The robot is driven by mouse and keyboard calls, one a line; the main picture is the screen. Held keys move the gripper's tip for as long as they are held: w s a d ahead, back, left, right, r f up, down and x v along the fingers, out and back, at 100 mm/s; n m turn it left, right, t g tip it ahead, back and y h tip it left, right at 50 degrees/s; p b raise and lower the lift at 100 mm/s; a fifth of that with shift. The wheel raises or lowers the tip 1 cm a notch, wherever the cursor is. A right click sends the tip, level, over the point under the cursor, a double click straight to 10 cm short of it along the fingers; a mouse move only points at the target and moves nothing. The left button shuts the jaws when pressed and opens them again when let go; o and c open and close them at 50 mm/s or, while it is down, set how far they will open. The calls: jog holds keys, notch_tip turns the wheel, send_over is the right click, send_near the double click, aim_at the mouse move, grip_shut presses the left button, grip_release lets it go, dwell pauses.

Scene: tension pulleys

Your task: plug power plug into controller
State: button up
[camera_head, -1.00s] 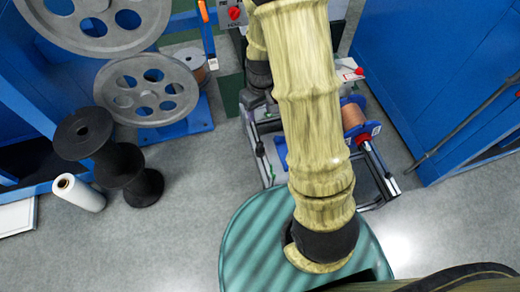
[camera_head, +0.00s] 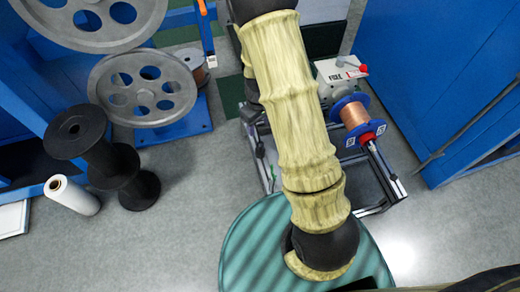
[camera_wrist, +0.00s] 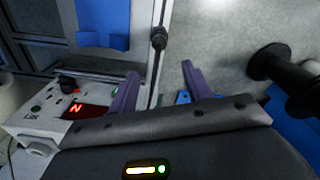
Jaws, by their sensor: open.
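The controller (camera_wrist: 45,120) is a white box at the left of the wrist view, with a red lit display, a black knob and a green button. My gripper (camera_wrist: 160,70) shows two purple fingers spread apart with nothing held between them. A small black piece (camera_wrist: 158,38) on a thin dark line appears beyond the fingertips, in line with the gap. I cannot tell whether it is the power plug. The controller is to the left of my fingers. In the head view my arm hides the gripper, and I cannot make out the controller or plug there.
A grey machine (camera_head: 340,78) with a red-knobbed lever and a copper spool (camera_head: 354,122) with blue flanges stand right of my arm. Large grey pulleys (camera_head: 150,90) and black spools (camera_head: 130,180) stand left. A blue cabinet (camera_head: 435,80) bounds the right; grey floor is open.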

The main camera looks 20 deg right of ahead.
aim_at(260, 143)
notch_tip(260, 143, down, 6)
jog(key=b, duration=0.3)
jog(key=shift+f, duration=0.15)
jog(key=f+b, duration=0.4)
jog(key=f, duration=0.1)
jog(key=shift+s+d+f+b, duration=0.1)
jog(key=shift+s+d+b, duration=0.05)
jog(key=shift+s+b, duration=0.2)
jog(key=shift+c, duration=0.2)
jog(key=c, duration=1)
